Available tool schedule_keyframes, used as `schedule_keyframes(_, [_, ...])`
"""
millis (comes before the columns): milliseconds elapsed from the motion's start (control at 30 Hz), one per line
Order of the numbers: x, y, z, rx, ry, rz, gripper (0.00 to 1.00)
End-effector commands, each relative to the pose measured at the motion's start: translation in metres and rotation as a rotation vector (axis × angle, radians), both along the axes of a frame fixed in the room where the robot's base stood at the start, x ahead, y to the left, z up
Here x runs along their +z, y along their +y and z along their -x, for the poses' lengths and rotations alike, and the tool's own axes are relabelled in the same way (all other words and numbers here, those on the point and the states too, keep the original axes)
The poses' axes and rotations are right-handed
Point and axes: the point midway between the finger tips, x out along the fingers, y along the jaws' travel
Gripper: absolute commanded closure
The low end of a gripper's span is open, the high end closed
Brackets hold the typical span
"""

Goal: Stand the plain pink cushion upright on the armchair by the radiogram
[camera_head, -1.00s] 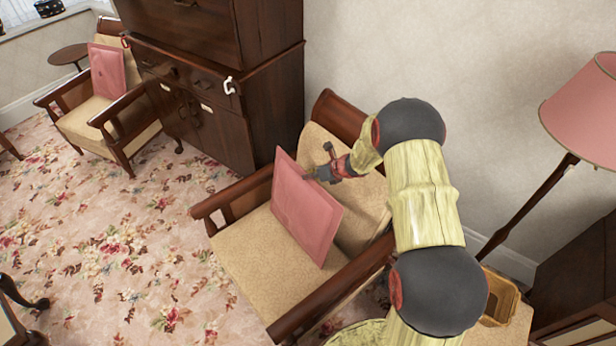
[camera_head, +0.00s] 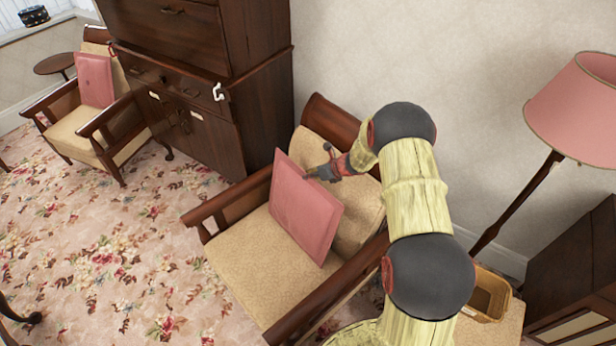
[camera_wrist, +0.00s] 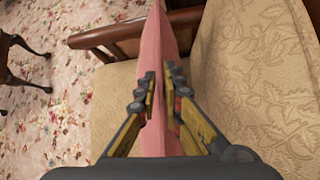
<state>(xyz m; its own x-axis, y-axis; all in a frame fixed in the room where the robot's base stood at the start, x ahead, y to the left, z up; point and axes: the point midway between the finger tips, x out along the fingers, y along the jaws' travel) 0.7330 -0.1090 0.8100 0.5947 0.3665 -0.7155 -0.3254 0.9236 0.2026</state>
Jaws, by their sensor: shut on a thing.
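The plain pink cushion (camera_head: 303,212) stands on edge on the seat of the near armchair (camera_head: 240,268), tilted slightly and in front of the backrest. My gripper (camera_head: 316,174) is shut on its upper edge. In the wrist view the cushion (camera_wrist: 153,50) runs between the two fingers of my gripper (camera_wrist: 161,98), with the patterned backrest (camera_wrist: 245,70) to its right and a gap between them. The seat (camera_wrist: 112,90) lies below to the left. Whether the cushion's lower edge bears on the seat is hard to tell.
A dark wooden cabinet (camera_head: 200,90) stands behind, left of the near armchair. A second armchair (camera_head: 75,128) with another pink cushion (camera_head: 94,80) is at far left. A pink-shaded lamp (camera_head: 575,105) and a basket (camera_head: 487,295) are at right. Floral carpet (camera_head: 120,250) is open at left.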

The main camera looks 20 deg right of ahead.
Motion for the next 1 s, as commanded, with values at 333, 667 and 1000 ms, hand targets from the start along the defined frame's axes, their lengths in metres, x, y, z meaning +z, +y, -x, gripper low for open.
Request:
schedule_keyframes(333, [0.000, 0.000, 0.000, 0.001, 0.000, 0.002, 0.79])
schedule_keyframes(667, [-0.001, 0.000, 0.000, 0.001, 0.001, 0.001, 0.70])
schedule_keyframes(1000, [0.010, 0.000, 0.001, 0.000, 0.001, 0.000, 0.70])
